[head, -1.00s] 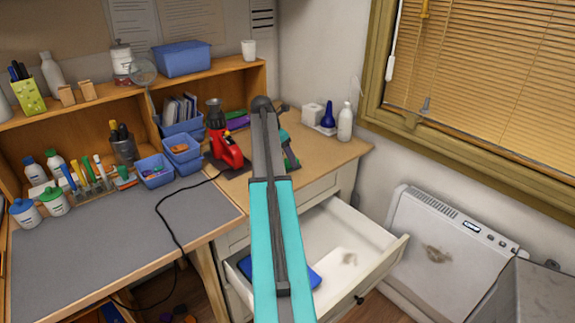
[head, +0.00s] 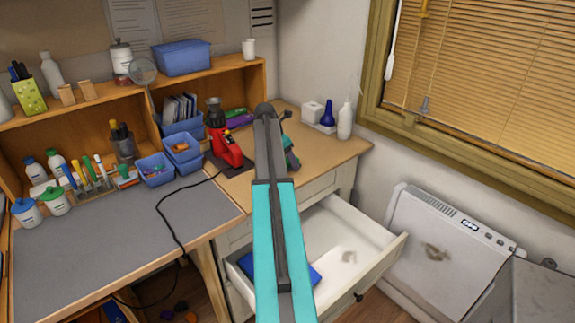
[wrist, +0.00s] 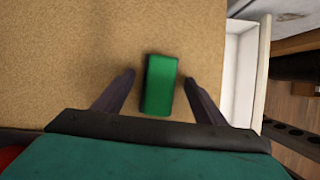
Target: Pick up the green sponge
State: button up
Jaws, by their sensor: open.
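The green sponge (wrist: 158,84) lies on the tan desktop (wrist: 60,60) in the wrist view, a small upright rectangle in the picture. My gripper (wrist: 160,77) is open, with one dark finger to the left of the sponge and one to the right. Gaps show between the sponge and both fingers, so it is not held. I cannot tell how high the fingertips are above the desktop. In the head view my arm covers this spot and I cannot make out the sponge.
A red tool (head: 226,147) stands left of my arm, with a dark cord across the grey mat (head: 120,245). Blue bins (head: 155,172) sit beside it. An open white drawer (head: 365,240) juts out below the desktop.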

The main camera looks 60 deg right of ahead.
jog(key=shift+f, duration=0.15)
dwell(0.3)
jog(key=c, duration=1.1)
jog(key=shift+r+b, duration=0.8)
jog(key=shift+r, duration=1.15)
jog(key=s+a+b, duration=0.1)
jog(key=s+a, duration=0.1)
jog(key=a, duration=0.3)
jog(key=s+a+r+b, duration=0.1)
jog(key=s+a, duration=0.1)
jog(key=a, duration=0.2)
jog(key=s+a+b, duration=0.1)
jog(key=s+a, duration=0.1)
jog(key=a, duration=0.3)
jog(key=shift+s+a+r, duration=0.25)
jog(key=shift+a, duration=0.1)
jog(key=o, duration=0.5)
jog(key=shift+c, duration=0.2)
jog(key=c, duration=0.4)
